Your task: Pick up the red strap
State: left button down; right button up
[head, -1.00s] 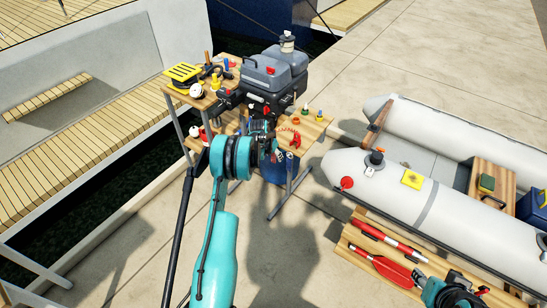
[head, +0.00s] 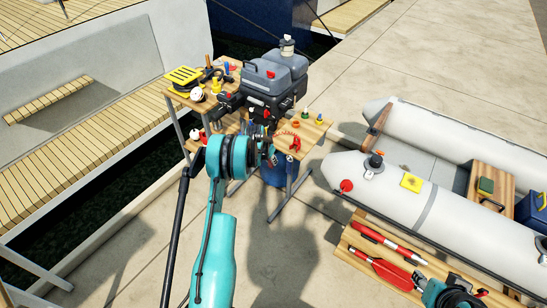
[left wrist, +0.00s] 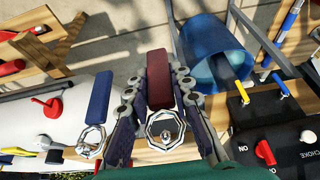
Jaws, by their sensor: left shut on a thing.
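The red strap (left wrist: 160,80) is a dark red band that stands between the two fingers of my left gripper (left wrist: 160,92) in the left wrist view. A metal shackle (left wrist: 166,130) sits at its near end. The fingers press on it from both sides. In the head view my left gripper (head: 268,152) is small beside the workbench, and the strap cannot be made out there. My right arm (head: 450,290) shows only partly at the bottom right edge, and its fingers cannot be made out.
A blue strap (left wrist: 99,95) with a shackle lies left of the red one. A blue bucket (left wrist: 212,70) is to the right.

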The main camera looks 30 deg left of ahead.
pick_arm(q)
jog(key=s+a+p, duration=0.1)
jog(key=s+p, duration=0.1)
jog(key=s, duration=1.3)
jog(key=shift+s, duration=0.4)
jog(key=shift+a, duration=0.1)
